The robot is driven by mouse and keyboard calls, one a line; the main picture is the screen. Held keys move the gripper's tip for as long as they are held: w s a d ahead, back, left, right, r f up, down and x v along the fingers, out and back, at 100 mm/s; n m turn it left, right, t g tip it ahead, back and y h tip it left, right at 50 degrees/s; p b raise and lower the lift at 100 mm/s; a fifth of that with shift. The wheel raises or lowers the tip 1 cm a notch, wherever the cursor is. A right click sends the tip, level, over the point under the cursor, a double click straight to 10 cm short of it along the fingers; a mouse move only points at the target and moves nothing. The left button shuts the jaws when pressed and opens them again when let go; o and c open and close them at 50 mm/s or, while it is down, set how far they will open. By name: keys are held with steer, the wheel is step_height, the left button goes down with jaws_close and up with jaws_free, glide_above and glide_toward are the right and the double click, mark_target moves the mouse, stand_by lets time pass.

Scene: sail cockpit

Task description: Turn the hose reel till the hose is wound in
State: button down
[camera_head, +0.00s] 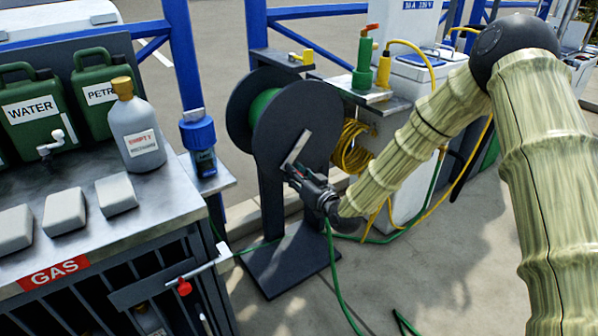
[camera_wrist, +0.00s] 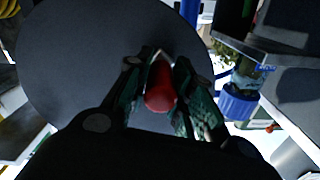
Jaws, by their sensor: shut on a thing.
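The hose reel (camera_head: 297,119) stands upright on a dark post and base plate, with dark round side discs and green hose wound between them. A green hose (camera_head: 337,275) trails from it over the ground. A light metal crank arm (camera_head: 297,147) lies across the near disc. My gripper (camera_head: 296,175) is at the lower end of the crank. In the wrist view my gripper (camera_wrist: 160,70) is shut on the red crank handle (camera_wrist: 160,88), with the dark disc (camera_wrist: 85,60) behind it.
A metal bench with a grey bottle (camera_head: 134,125) and green canisters (camera_head: 30,108) stands at left. A horizontal gas cage latch (camera_head: 205,268) juts out low. A blue-capped container (camera_head: 200,140) is left of the reel. Yellow hose (camera_head: 350,150) hangs at right.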

steer(key=shift+s+a+r+m+p, duration=0.15)
steer(key=shift+a+r+m+p, duration=0.2)
steer(key=shift+r+m, duration=0.25)
step_height(320, 180, up, 11)
steer(key=s+a+m+p, duration=0.1)
steer(key=a+m+p, duration=0.1)
steer(key=m+p, duration=0.8)
steer(key=w+d+r+m+b, duration=0.2)
steer(key=d+r+m+b, duration=0.3)
steer(key=m, duration=0.6)
steer(key=shift+w+r+m+b, duration=0.3)
steer(key=c, duration=1.2)
jaws_free()
steer(key=shift+r, duration=0.1)
